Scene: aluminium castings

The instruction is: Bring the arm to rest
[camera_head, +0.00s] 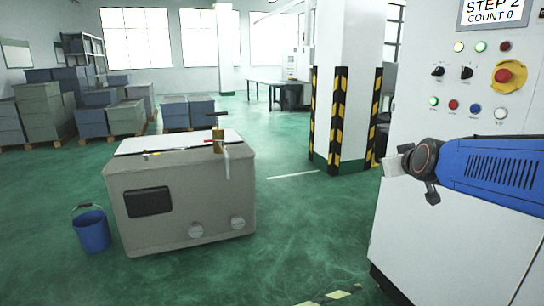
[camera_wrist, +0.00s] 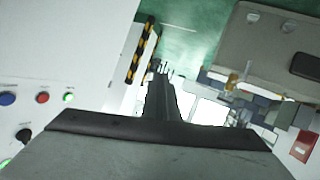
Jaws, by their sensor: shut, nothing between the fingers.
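My gripper (camera_wrist: 161,72) shows in the wrist view as a dark, narrow shape reaching up from the wide dark wrist part. Its fingers are shut and hold nothing. In the head view my blue arm comes in from the right edge, in front of the white machine. The fingers cannot be made out clearly there. The wrist view looks at the room upside down, with the floor at the top and the bright windows low in the picture.
The white machine (camera_head: 450,245) with its buttons stands close on the right. A grey washing cabinet (camera_head: 180,205) and a blue bucket (camera_head: 92,231) stand left of centre. A pillar (camera_head: 347,60) with striped guards rises behind. Stacked crates (camera_head: 40,112) are at the back left. Green floor between is clear.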

